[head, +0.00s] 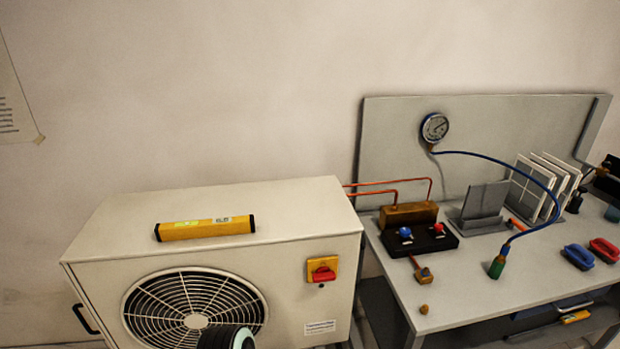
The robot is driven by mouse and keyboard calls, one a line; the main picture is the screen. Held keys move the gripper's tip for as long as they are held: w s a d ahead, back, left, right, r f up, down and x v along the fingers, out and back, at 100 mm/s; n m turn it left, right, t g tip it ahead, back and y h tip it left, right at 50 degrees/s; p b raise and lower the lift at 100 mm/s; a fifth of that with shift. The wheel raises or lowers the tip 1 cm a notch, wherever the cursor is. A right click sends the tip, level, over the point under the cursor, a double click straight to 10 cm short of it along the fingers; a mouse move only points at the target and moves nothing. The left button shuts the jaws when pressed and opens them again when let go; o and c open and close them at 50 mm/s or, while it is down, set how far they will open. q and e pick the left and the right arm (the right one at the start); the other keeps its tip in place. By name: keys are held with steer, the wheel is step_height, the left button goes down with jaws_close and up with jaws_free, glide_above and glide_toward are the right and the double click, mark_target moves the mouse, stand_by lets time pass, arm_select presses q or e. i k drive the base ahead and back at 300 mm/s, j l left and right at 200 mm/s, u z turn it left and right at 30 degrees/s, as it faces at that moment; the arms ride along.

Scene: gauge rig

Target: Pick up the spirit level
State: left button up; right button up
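The spirit level (205,228) is a yellow bar with black end caps and small pale labels on its top. It lies flat on the top of the beige fan unit (310,205), near the front edge and left of the middle. Nothing touches or covers it. A dark rounded part with a pale ring shows at the bottom edge in front of the fan grille; it seems to be part of my own arm. Neither gripper's fingers show in the head view.
The fan unit has a red switch (322,270) on its front. The unit's top is otherwise clear.

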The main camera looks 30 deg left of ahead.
mark_target(234, 226)
steer(key=j+u, duration=0.1)
steer(key=u, duration=1.65)
